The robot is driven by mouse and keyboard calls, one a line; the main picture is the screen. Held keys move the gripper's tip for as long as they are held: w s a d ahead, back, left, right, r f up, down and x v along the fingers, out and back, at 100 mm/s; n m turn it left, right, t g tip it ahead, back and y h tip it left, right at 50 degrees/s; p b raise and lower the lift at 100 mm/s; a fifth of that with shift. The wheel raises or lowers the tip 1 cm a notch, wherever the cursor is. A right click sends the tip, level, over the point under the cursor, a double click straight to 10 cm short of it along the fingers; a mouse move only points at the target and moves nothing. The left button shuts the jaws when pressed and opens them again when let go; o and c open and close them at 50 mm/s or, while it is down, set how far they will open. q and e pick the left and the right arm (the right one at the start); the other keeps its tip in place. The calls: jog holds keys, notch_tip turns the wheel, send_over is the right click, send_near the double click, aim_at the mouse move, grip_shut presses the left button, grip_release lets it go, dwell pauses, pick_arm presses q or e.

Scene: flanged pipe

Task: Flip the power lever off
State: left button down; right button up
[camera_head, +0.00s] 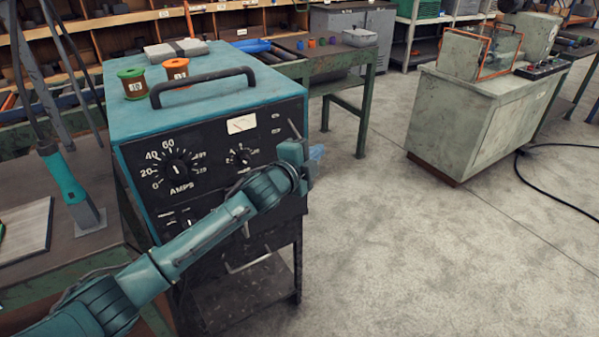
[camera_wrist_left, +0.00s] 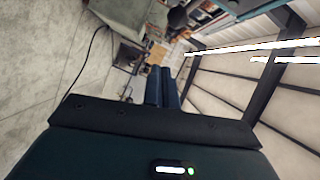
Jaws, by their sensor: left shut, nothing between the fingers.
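The teal power unit (camera_head: 215,78) with a black front panel and an AMPS dial stands on a dark cart in the head view. A thin slanted grey bar (camera_head: 294,128) shows at the panel's right edge; it may be the power lever, but its position is unclear. My left gripper (camera_head: 317,155) is at that right edge, just below the bar, and its wrist hides part of the panel. I cannot tell whether it touches the bar. The wrist view shows its dark fingers (camera_wrist_left: 162,88) shut together with nothing between them. My right gripper is not in view.
Two spools (camera_head: 132,84) and a black carry handle (camera_head: 203,84) are on top of the unit. A green workbench (camera_head: 368,90) stands behind it. A grey machine cabinet (camera_head: 475,125) is at the right. The concrete floor between is open, with a black cable at far right.

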pick_arm(q)
jog(key=f+v, duration=0.1)
jog(key=v, duration=0.8)
jog(key=s+a+f+n+g+y, duration=0.1)
jog(key=s+a+f+n, duration=0.2)
jog(key=s+f+n, duration=0.3)
jog(key=s+a+f+n+g+y, duration=0.1)
jog(key=s+a+f+n+y, duration=0.1)
jog(key=s+f+n, duration=0.4)
jog(key=s+a+f+n+g+y, duration=0.2)
jog(key=s+f+n, duration=0.4)
jog(key=s+f, duration=0.5)
jog(key=s+a, duration=0.1)
jog(key=s, duration=0.4)
jog(key=shift+s+a+f, duration=0.3)
jog(key=shift+a+f, duration=0.05)
jog(key=shift+f, duration=0.05)
jog(key=c, duration=2.2)
grip_release()
